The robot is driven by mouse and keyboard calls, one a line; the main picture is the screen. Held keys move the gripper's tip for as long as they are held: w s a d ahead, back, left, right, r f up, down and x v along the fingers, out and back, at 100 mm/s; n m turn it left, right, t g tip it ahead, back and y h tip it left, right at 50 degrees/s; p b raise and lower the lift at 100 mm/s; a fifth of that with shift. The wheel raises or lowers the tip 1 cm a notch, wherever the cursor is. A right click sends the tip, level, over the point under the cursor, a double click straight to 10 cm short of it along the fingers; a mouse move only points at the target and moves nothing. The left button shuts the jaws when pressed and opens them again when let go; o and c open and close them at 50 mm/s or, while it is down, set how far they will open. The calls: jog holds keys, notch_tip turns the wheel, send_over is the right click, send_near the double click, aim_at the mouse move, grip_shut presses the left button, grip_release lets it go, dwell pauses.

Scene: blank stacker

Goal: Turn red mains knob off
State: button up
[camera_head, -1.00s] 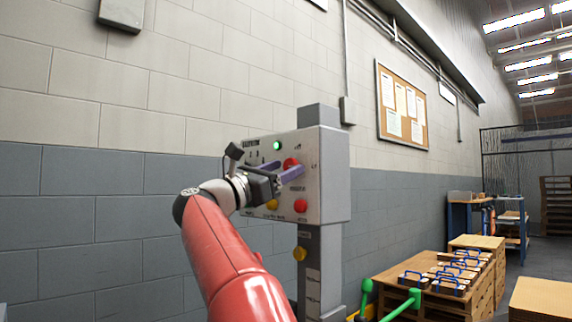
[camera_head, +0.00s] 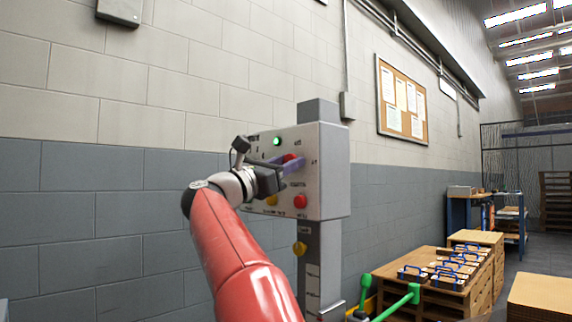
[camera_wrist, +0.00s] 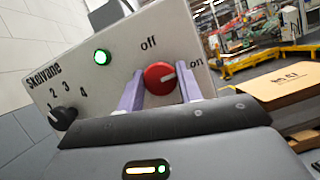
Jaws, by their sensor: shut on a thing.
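The red mains knob (camera_wrist: 158,76) is on the sloping face of a grey control box (camera_head: 333,180). The "off" label is above it and the "on" label to its right in the wrist view. Its white mark points rightward, toward the "on" side. In the head view the knob (camera_head: 289,157) is partly hidden by my gripper (camera_head: 290,165). My gripper's two purple fingers stand on either side of the knob and are shut on it. A green lamp (camera_wrist: 102,57) beside it is lit.
A black selector knob (camera_wrist: 62,118) with numbers is left of the lamp. Red (camera_head: 300,202) and yellow (camera_head: 271,200) buttons sit lower on the box. A grey post (camera_head: 322,265) carries the box by a block wall. Pallets with blue-handled boxes (camera_head: 447,279) stand to the right.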

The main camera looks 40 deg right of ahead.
jog(key=shift+n, duration=0.4)
jog(key=n+t, duration=0.2)
jog(key=n, duration=0.1)
jog(key=n+t+y+p, duration=0.1)
jog(key=n+t, duration=0.1)
jog(key=n, duration=0.2)
jog(key=n+t+p, duration=0.1)
jog(key=n+t, duration=0.1)
jog(key=n, duration=0.2)
jog(key=shift+s+r, duration=0.1)
jog(key=shift+r, duration=0.15)
jog(key=n+t+y+p, duration=0.1)
jog(key=n+p, duration=0.2)
jog(key=n+t+y+p, duration=0.1)
jog(key=n+p, duration=0.2)
jog(key=n, duration=0.1)
jog(key=shift+y, duration=0.4)
jog(key=n+p, duration=0.1)
jog(key=n, duration=0.1)
jog(key=n+y, duration=0.1)
jog(key=n, duration=0.1)
jog(key=shift+f+t+y+p, duration=0.2)
jog(key=shift+t+y+p, duration=0.1)
jog(key=shift+p, duration=0.05)
jog(key=shift+n, duration=0.4)
jog(key=o, duration=1)
